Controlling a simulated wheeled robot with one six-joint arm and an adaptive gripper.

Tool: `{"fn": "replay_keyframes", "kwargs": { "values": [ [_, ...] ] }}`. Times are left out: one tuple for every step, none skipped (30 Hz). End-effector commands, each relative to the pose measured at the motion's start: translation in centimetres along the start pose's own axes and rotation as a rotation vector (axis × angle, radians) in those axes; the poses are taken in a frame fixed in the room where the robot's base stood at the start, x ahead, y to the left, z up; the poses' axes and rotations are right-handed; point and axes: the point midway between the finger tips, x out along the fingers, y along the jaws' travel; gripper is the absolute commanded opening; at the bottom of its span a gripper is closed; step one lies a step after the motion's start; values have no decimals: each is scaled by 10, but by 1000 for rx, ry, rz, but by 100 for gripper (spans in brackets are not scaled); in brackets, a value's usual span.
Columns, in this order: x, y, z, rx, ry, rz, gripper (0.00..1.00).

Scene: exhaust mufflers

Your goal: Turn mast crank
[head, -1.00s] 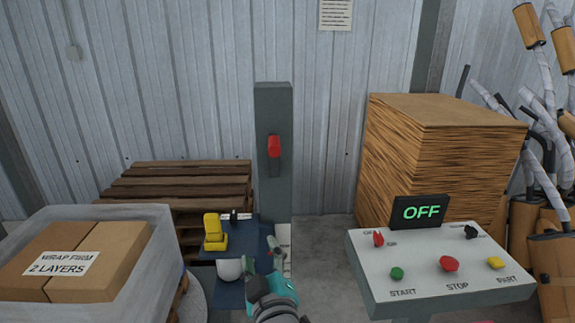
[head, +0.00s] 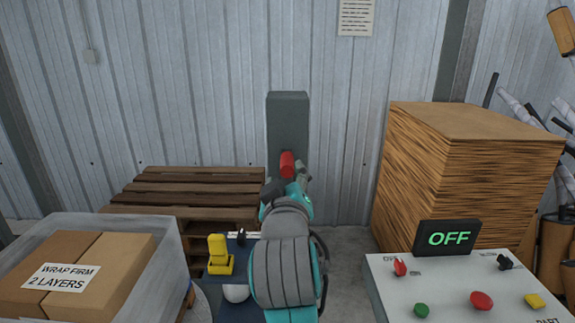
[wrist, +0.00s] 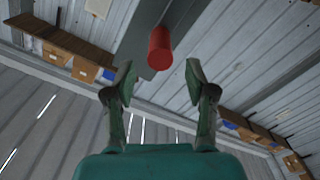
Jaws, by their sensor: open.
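The mast (head: 287,115) is a dark grey upright post in the middle of the head view, in front of the corrugated wall. Its red crank handle (head: 287,162) sticks out from the post's face. My gripper (head: 296,180) is just below and in front of the handle, and my arm hides the lower mast. In the wrist view the red handle (wrist: 160,48) lies ahead, roughly centred between the fingertips of my gripper (wrist: 161,75). The fingers are open and apart from the handle. The crank's arm is mostly hidden.
A control panel (head: 450,283) with an OFF display (head: 448,238) stands at right, before a tall brown stack (head: 465,180). A box bin (head: 160,285) is at left, with wooden pallets (head: 190,195) behind. A yellow part (head: 219,256) sits low beside my arm.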

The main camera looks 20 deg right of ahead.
Motion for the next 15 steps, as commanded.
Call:
{"fn": "replay_keyframes", "kwargs": {
  "values": [
    [10,1,0,0,-3,1,56],
    [15,1,1,0,-2,1,56],
    [22,0,1,0,-2,1,56],
    [27,0,0,0,-2,1,56],
    [32,0,1,0,-2,1,56],
    [38,1,0,1,-2,1,56],
    [42,1,0,1,-1,1,56],
    [45,0,0,1,-1,0,56],
    [50,0,0,1,-1,0,56],
    [52,0,0,1,-1,0,56],
    [55,0,0,0,-1,-1,56],
    [58,0,0,0,-1,-1,56],
    [59,0,0,0,0,0,56],
    [60,0,0,0,0,0,56],
    [62,0,0,1,1,0,56]
  ]
}}
